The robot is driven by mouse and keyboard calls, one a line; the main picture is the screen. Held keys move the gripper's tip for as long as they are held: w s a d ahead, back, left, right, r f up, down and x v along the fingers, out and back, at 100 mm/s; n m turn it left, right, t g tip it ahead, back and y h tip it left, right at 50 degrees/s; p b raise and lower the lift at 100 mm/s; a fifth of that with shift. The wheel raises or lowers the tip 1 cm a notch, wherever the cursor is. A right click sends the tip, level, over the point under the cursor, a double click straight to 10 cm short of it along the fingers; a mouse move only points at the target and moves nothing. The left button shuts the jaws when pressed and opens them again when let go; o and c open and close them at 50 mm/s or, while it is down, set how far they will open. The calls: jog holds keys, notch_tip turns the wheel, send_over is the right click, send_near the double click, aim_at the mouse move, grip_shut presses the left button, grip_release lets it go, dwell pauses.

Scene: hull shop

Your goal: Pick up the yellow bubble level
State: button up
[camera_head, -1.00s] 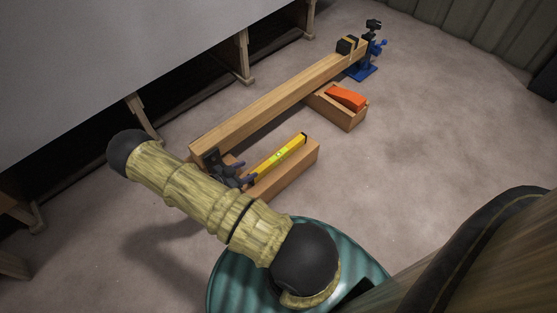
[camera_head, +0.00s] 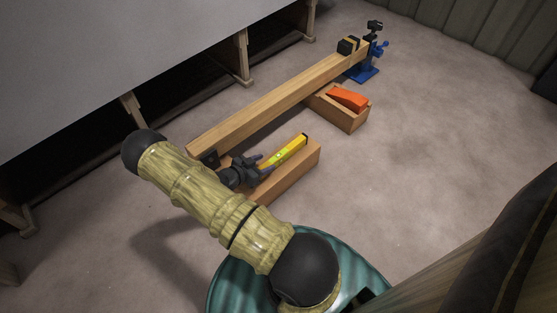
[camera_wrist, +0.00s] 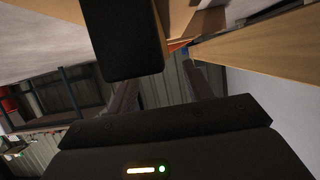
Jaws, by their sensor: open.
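The yellow bubble level (camera_head: 291,147), with a green vial and dark end, lies along the top of a low wooden block (camera_head: 290,174) in the head view. My gripper (camera_head: 262,161) is open at the level's near end, its fingers pointing along it. I cannot tell whether the fingers touch it or straddle it. In the wrist view my gripper's two fingers (camera_wrist: 160,84) stand apart with no level clearly between them. A large dark block (camera_wrist: 122,40) fills the upper middle there; I cannot tell what it is.
A long wooden beam (camera_head: 275,100) runs close behind the level, with a blue stand (camera_head: 363,72) at its far end. An orange wedge-shaped object (camera_head: 347,98) sits on another wooden block (camera_head: 341,117). A teal round surface (camera_head: 235,285) is in front. Floor at right is clear.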

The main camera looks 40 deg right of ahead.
aim_at(273, 159)
jog(key=b+x, duration=0.3)
jog(key=x, duration=0.1)
jog(key=shift+s+f, duration=0.1)
jog(key=shift+f, duration=0.05)
jog(key=shift+d, duration=0.4)
grip_shut()
